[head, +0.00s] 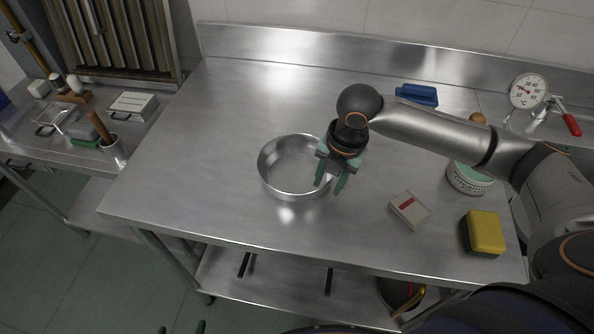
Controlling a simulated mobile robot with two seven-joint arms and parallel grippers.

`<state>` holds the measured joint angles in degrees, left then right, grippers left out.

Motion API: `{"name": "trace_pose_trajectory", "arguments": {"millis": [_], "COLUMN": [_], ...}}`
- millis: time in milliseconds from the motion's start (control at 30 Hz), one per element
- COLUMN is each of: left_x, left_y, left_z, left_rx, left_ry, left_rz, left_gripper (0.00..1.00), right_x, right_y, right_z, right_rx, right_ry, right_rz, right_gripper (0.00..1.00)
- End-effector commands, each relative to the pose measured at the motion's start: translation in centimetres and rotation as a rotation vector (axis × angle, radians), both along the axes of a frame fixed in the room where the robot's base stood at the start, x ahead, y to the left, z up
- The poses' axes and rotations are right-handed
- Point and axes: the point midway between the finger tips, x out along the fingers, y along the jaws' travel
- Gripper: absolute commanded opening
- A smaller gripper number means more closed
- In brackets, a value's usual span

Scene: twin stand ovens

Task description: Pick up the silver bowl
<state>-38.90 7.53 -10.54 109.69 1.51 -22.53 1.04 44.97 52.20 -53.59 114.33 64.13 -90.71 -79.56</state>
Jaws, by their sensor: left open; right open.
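The silver bowl (285,178) stands upright on the steel table and looks empty. My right gripper (331,183) points down at the bowl's right side, with its fingers apart. One finger overlaps the bowl's inside near the right rim, and the other shows just outside the rim. I cannot tell whether either finger touches the bowl. The gripper hides part of the right rim. My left gripper (185,328) shows only as two dark tips at the bottom edge, apart and empty, far from the bowl.
Right of the bowl are a white box (409,210), a yellow sponge (483,233), a round container (468,179), a blue object (417,94) and a dial thermometer (528,91). The steel table (185,190) is clear left of the bowl. A lower side table (30,140) holds utensils.

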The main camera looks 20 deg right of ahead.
Motion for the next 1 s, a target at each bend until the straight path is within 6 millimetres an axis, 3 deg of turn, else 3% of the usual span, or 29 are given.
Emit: {"name": "trace_pose_trajectory", "arguments": {"millis": [167,500,1000], "left_x": [0.02,0.02,0.00], "left_y": [0.01,0.01,0.00], "left_z": [0.01,0.01,0.00], "left_rx": [0.000,0.000,0.000], "left_ry": [0.000,0.000,0.001], "left_rz": [0.000,0.000,0.000], "left_gripper": [0.99,0.99,0.99], "right_x": [0.00,0.01,-0.02], "right_y": [0.01,0.01,0.01], "right_z": [0.02,0.06,0.05], "right_rx": [0.000,0.000,0.000], "right_ry": [0.000,0.000,0.000], "right_rz": [0.000,0.000,0.000], "right_gripper": [0.38,0.00,0.00]}}
